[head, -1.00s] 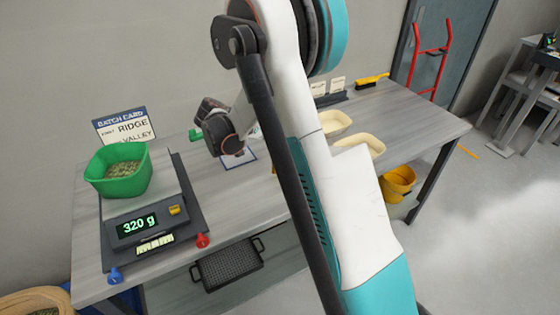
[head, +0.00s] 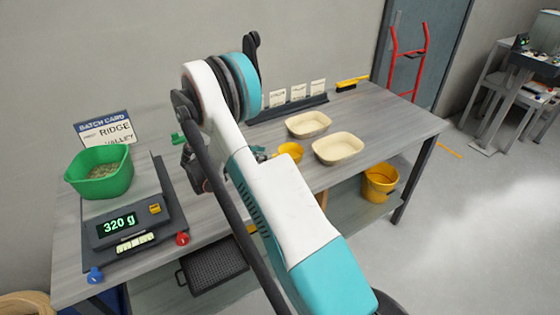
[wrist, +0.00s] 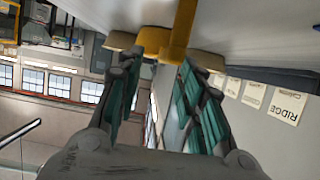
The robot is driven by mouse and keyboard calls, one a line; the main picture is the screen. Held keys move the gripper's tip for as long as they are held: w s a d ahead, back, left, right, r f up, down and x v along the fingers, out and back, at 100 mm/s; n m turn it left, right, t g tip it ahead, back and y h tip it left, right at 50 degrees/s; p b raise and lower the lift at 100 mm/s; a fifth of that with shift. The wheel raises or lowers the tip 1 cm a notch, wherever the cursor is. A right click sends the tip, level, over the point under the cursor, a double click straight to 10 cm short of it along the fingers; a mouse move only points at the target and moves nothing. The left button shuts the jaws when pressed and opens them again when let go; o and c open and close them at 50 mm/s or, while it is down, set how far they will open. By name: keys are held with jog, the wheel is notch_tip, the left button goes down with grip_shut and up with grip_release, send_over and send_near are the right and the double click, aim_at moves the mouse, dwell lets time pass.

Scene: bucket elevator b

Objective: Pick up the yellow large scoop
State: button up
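The yellow large scoop (head: 289,152) is on the table, just right of my arm in the head view, and partly hidden by it. In the wrist view, which is upside down, its yellow handle (wrist: 181,35) runs down from the top edge toward the gap between my fingertips. My gripper (wrist: 160,62) is open, with the handle's end at or near that gap; I cannot tell whether a finger touches it. In the head view my gripper is mostly hidden behind my arm; a teal bit shows beside the scoop.
Two cream trays (head: 308,124) (head: 338,148) stand right of the scoop. Cards (head: 298,92) and a yellow brush (head: 352,83) are along the back. A green bin (head: 100,171) sits on the scale (head: 122,218), reading 320 g. A yellow bucket (head: 380,182) is below the tabletop.

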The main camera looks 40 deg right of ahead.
jog(key=shift+w+b+x, duration=0.1)
jog(key=shift+b+x, duration=0.5)
jog(key=shift+x, duration=1)
jog(key=shift+w+b+x, duration=0.15)
jog(key=shift+b+x, duration=0.45)
jog(key=shift+x, duration=0.95)
jog(key=shift+f, duration=0.1)
grip_shut()
